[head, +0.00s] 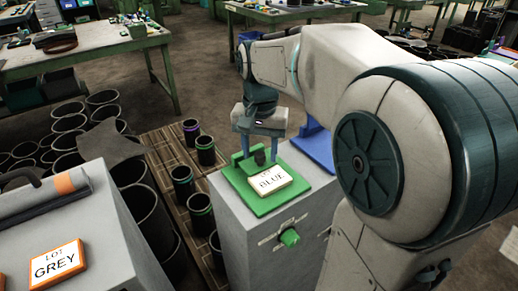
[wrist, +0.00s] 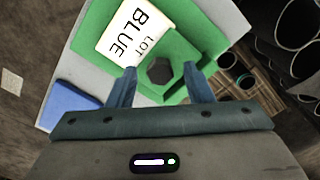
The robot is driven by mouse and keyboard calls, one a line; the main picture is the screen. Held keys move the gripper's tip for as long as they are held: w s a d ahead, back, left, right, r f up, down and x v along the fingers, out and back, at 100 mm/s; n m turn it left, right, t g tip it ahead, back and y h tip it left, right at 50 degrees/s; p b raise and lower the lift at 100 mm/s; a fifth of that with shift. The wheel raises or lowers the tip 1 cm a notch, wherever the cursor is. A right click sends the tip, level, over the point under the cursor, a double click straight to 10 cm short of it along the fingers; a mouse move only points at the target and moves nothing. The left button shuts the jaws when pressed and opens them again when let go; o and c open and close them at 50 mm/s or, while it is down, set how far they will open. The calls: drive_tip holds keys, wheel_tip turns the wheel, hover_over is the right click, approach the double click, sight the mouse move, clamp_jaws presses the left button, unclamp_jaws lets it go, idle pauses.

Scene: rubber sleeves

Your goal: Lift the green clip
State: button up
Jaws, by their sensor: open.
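A green stand (head: 266,204) lies on top of a grey cabinet, with a raised green part (head: 238,165) at its back. It also shows in the wrist view (wrist: 205,35). I cannot single out a separate green clip from this green stand. A dark, six-sided piece (wrist: 160,70) sits at the raised part; it shows in the head view (head: 260,157) just under my gripper. My gripper (wrist: 160,72) is open, pointing down, with one finger on each side of the dark piece. Whether the fingers touch anything cannot be told.
A card reading "BLUE LOT" (head: 270,182) lies on the green stand. A blue stand (head: 318,148) is beside it. The grey cabinet (head: 235,222) has a green knob (head: 289,237) on its front. Several black sleeves (head: 205,150) stand on a pallet to the left.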

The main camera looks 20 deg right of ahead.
sight(258, 152)
drive_tip(key=c, duration=1)
drive_tip(key=shift+r+p, duration=0.15)
drive_tip(key=shift+p, duration=0.2)
